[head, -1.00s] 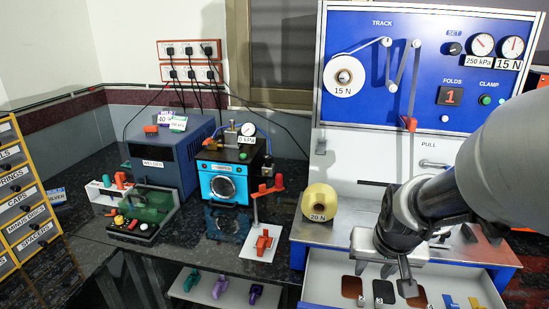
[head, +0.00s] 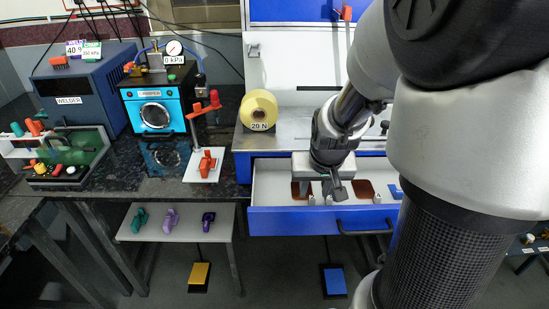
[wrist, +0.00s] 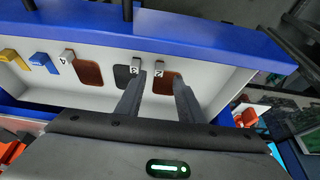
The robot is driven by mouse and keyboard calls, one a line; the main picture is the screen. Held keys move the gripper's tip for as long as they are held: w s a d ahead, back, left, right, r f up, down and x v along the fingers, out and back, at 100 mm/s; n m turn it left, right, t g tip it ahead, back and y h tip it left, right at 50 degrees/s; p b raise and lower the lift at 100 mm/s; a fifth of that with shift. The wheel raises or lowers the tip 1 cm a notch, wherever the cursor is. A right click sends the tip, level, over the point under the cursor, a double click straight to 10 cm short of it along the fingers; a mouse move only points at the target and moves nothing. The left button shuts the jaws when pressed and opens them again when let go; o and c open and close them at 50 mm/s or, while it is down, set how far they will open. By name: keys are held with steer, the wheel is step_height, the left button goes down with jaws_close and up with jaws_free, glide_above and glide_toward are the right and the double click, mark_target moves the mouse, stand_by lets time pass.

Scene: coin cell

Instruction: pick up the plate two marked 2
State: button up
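In the wrist view, the plate tagged 2 (wrist: 167,84) is brown and lies in the open drawer; its small grey tag (wrist: 158,70) is at its front end. The plate also shows in the head view (head: 299,189). My gripper (wrist: 158,84) is open and empty. Its fingers point into the drawer, with plate two appearing between them in the picture. The left finger overlaps the edge of the dark plate tagged 3 (wrist: 122,77). The height of the fingertips above the plates cannot be told. In the head view, my gripper (head: 335,192) hides part of the dark plate.
Another brown plate, tagged 4 (wrist: 88,73), and yellow and blue pieces lie farther left in the wrist view. The blue drawer front (head: 320,219) and its walls bound the space. A yellow 20 N roll (head: 259,108) stands on the bench behind.

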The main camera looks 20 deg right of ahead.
mark_target(313, 198)
steer(key=b+x, duration=0.2)
steer(key=x, duration=0.2)
steer(key=shift+f+b, duration=0.25)
steer(key=shift+b, duration=0.05)
steer(key=shift+s+r, duration=0.1)
jaws_close()
steer(key=shift+r, duration=0.15)
